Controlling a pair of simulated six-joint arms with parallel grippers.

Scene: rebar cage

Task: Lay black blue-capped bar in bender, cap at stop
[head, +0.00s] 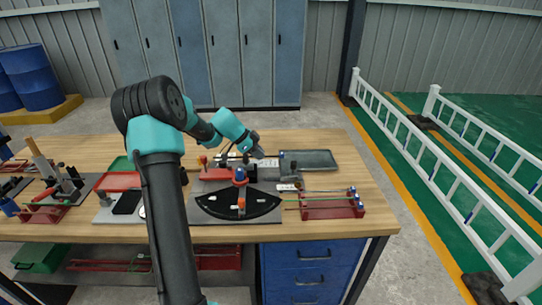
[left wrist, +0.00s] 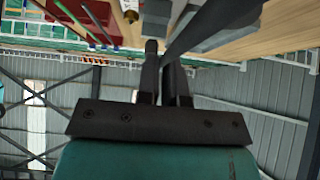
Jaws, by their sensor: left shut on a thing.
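In the left wrist view my left gripper (left wrist: 164,58) is shut on a dark bar (left wrist: 205,25), which runs up and right from the fingers. The bar's blue cap cannot be made out, and the bar is too small to trace in the head view. The stop cannot be told apart. My right gripper is not in view.
A red rack (head: 332,211) holding thin bars with blue ends stands right of the bender. A grey tray (head: 318,158) lies at the back right, and a red tray (head: 118,182) on the left. Tools crowd the bench's left end. The right rear bench corner is clear.

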